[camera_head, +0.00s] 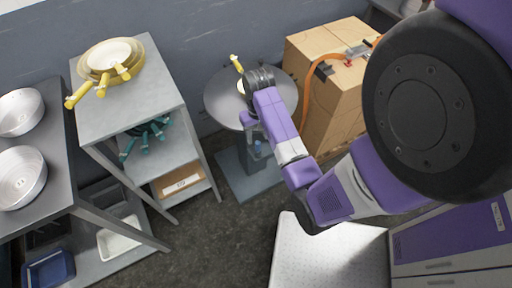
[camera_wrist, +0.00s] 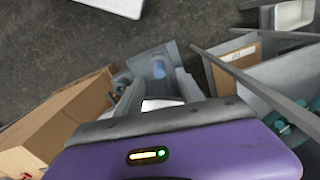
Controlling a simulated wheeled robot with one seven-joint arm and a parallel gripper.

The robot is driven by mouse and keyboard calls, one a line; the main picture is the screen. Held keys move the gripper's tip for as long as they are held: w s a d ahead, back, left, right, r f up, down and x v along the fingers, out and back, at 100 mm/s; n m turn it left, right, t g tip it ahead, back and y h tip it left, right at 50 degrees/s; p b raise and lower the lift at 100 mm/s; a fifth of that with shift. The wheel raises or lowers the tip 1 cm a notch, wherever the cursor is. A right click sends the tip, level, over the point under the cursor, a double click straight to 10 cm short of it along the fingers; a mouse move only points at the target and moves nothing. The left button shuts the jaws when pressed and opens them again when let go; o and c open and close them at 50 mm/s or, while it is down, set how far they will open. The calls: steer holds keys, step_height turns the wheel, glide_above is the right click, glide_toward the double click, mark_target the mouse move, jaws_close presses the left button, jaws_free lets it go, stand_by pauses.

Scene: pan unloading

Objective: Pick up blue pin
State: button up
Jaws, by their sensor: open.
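A small blue spot (camera_head: 258,146) shows low by the pedestal of the round grey table (camera_head: 216,104). Teal pans with handles (camera_head: 146,136) lie on the middle shelf of the left rack; part of them shows at the right edge of the wrist view (camera_wrist: 284,127). My gripper (camera_head: 258,78) is over the round table, and its fingertips are hard to see. It is open, with nothing visibly held. A yellow handle (camera_head: 236,63) and part of a pale pan (camera_head: 241,87) show beside it, partly hidden by it.
Stacked yellow pans (camera_head: 110,55) stand on the rack's top (camera_head: 150,95). Silver pans (camera_head: 20,178) stand on a dark table at left. A large cardboard box (camera_head: 325,95) with an orange strap is close right of the round table. The floor (camera_head: 220,225) in front is clear.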

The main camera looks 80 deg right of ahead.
mark_target(258, 142)
steer(key=shift+f, duration=3.15)
jaws_close()
